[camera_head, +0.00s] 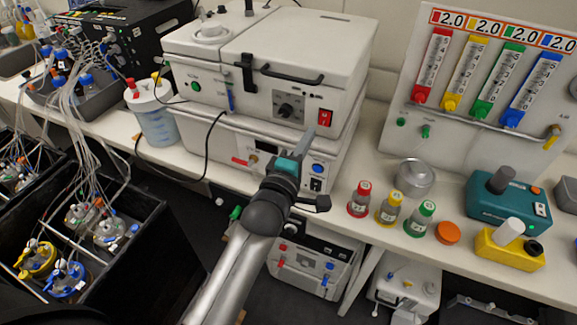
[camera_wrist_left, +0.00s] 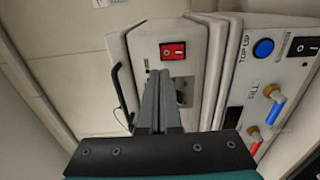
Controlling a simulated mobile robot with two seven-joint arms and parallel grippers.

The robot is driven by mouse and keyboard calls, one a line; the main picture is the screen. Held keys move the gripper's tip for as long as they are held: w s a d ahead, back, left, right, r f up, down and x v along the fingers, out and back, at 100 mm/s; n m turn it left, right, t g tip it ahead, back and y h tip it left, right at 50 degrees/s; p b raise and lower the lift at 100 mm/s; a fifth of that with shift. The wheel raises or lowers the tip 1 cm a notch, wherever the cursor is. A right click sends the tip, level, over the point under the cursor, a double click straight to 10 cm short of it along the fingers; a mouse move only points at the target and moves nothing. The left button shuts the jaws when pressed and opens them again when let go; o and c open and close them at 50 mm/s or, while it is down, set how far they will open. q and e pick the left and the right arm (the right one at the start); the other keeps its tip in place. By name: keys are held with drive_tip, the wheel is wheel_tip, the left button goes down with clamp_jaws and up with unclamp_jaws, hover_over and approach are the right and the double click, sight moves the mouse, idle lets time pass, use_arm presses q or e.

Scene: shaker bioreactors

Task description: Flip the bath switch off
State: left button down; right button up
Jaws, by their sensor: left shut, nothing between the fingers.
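The bath is a white box with a hinged lid (camera_head: 310,45). Its red rocker switch (camera_head: 324,117) sits at the right end of the front face, beside a dark dial (camera_head: 287,110). In the left wrist view the switch (camera_wrist_left: 173,51) shows as a red plate with white marks, just beyond the fingertips. My left gripper (camera_head: 308,138) is shut and empty, in front of the bath and slightly below and left of the switch. The fingers (camera_wrist_left: 158,76) look apart from the switch, but the depth of the gap is unclear. My right gripper is out of view.
Below the bath, a white unit carries a blue button (camera_head: 318,169) and a black switch (camera_head: 316,184). The lid handle (camera_head: 290,75) juts forward. Capped bottles (camera_head: 389,208) stand on the bench at right. A black cable (camera_head: 208,150) hangs at left.

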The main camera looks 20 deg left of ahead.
use_arm(q)
drive_tip(key=s, duration=0.6)
drive_tip(key=shift+s+f+b, duration=0.15)
drive_tip(key=shift+s+b, duration=0.1)
drive_tip(key=shift+b, duration=0.1)
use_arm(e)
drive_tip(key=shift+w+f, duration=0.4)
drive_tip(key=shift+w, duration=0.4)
use_arm(q)
drive_tip(key=shift+a, duration=0.1)
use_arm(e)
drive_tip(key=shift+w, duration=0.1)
